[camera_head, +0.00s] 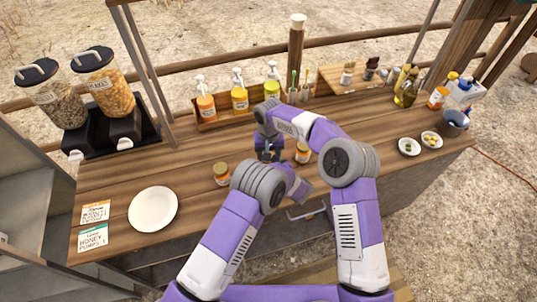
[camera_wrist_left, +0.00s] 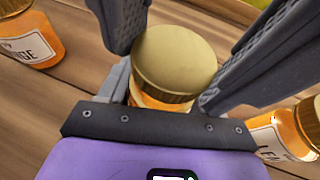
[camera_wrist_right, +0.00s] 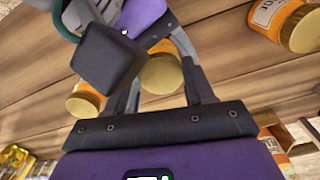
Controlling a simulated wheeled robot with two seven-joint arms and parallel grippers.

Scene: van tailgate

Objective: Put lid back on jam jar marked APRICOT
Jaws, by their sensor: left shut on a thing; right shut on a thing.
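A gold lid (camera_wrist_left: 178,60) covers the top of a jar with orange contents (camera_wrist_left: 143,100) in the left wrist view. I cannot tell whether it is fully seated, and the jar's label is hidden. My left gripper (camera_wrist_left: 165,92) is shut around the jar below the lid. My right gripper (camera_head: 268,152) reaches down from behind and is shut on the lid, which also shows between its fingers in the right wrist view (camera_wrist_right: 161,75). In the head view my arms hide most of the held jar and my left gripper.
A lidded jar reading "NGE" (camera_wrist_left: 28,42) stands left and a jar starting "LEM" (camera_wrist_left: 285,135) stands right, both close by. A white plate (camera_head: 153,209) and cards (camera_head: 93,238) lie left. Pump bottles (camera_head: 239,95) stand in a rack behind.

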